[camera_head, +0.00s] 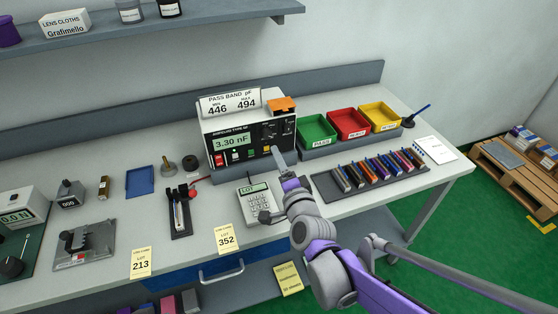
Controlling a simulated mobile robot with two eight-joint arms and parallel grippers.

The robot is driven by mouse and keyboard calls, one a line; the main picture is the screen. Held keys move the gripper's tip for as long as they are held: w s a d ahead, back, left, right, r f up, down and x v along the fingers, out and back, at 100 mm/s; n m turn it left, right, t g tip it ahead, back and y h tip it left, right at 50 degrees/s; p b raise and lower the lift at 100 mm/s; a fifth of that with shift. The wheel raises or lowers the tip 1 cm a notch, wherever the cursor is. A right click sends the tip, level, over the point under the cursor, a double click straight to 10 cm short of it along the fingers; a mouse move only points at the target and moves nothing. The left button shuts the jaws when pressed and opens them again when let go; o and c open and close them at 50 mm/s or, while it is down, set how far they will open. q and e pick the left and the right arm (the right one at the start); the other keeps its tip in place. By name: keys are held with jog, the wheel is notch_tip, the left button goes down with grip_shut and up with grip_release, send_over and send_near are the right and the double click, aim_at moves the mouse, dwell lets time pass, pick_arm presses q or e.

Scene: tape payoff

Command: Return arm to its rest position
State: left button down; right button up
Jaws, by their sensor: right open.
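My right arm comes in from the lower right, and its gripper (279,160) is over the bench. The gripper is open and nothing shows between its fingers. It appears in front of the lower right part of the tester (236,138), which reads 3.30 nF, and hides a little of its front panel. The keypad device (257,203) lies just left of my right wrist, partly covered by it. My left gripper is out of view.
Green (316,131), red (348,124) and yellow (379,116) bins stand behind a dark tray (325,185) of several coloured parts, right of the gripper. A small stand (180,219) and blue mat (140,181) lie left. A shelf (200,30) hangs above.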

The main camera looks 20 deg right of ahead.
jog(key=s+f+n+g, duration=0.5)
jog(key=s+f+n, duration=0.1)
jog(key=s, duration=0.6)
jog(key=s+d+f+n+g, duration=0.1)
jog(key=s+f+n+g, duration=0.5)
jog(key=s+n, duration=0.3)
jog(key=s+f, duration=0.1)
jog(key=s, duration=0.2)
jog(key=shift+s+g, duration=0.15)
jog(key=shift+g, duration=0.15)
dwell(0.4)
